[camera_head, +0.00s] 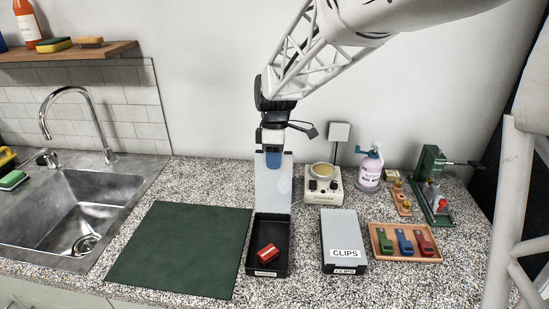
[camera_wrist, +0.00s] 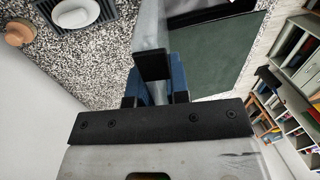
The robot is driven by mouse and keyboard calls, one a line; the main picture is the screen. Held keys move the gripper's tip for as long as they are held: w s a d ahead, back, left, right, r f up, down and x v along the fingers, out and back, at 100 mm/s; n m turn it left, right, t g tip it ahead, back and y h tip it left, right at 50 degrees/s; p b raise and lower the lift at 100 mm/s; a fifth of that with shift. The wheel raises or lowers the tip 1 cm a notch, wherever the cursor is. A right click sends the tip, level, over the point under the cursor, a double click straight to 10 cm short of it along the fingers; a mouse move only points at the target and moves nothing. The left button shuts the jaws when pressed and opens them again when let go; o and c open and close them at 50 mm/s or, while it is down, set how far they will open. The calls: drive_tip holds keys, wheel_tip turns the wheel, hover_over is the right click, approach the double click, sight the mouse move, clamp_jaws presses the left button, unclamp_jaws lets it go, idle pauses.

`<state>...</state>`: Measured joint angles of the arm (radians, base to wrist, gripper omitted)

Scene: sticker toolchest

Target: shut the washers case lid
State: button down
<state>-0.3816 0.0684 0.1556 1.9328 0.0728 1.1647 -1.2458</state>
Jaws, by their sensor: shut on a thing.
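The washers case (camera_head: 248,258) is a black open box on the counter. A red block with a white stripe (camera_head: 268,254) lies inside it. Its pale grey lid (camera_head: 272,195) stands raised, near upright, at the back of the case. The small front label is too small to read surely. My gripper (camera_head: 273,157) is at the top edge of the lid, with its blue fingers shut on it. In the wrist view my gripper (camera_wrist: 153,88) also shows, with the grey lid (camera_wrist: 149,25) running away from the fingers.
A shut grey case labelled CLIPS (camera_head: 342,235) stands to the right. A dark green mat (camera_head: 180,245) lies to the left, beside the sink (camera_head: 95,210). A wooden tray with coloured clips (camera_head: 405,242), a white device (camera_head: 323,188) and a pink bottle (camera_head: 369,172) stand further right.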

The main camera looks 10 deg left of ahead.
drive_tip(key=shift+s+f+t, duration=0.85)
drive_tip(key=shift+s+t, duration=3.45)
drive_tip(key=shift+s, duration=1.8)
drive_tip(key=s+f, duration=0.2)
drive_tip(key=f, duration=0.1)
drive_tip(key=s+f+t, duration=0.1)
drive_tip(key=s+f, duration=0.2)
drive_tip(key=s+f+t, duration=0.1)
drive_tip(key=s+f, duration=0.1)
drive_tip(key=f, duration=0.2)
drive_tip(key=shift+s+d, duration=0.25)
drive_tip(key=shift+s, duration=0.15)
drive_tip(key=c, duration=1.8)
unclamp_jaws()
drive_tip(key=shift+s+f, duration=0.25)
drive_tip(key=shift+f, duration=0.85)
drive_tip(key=shift+c, duration=0.2)
drive_tip(key=o, duration=0.7)
drive_tip(key=shift+o, duration=0.2)
drive_tip(key=shift+r, duration=0.1)
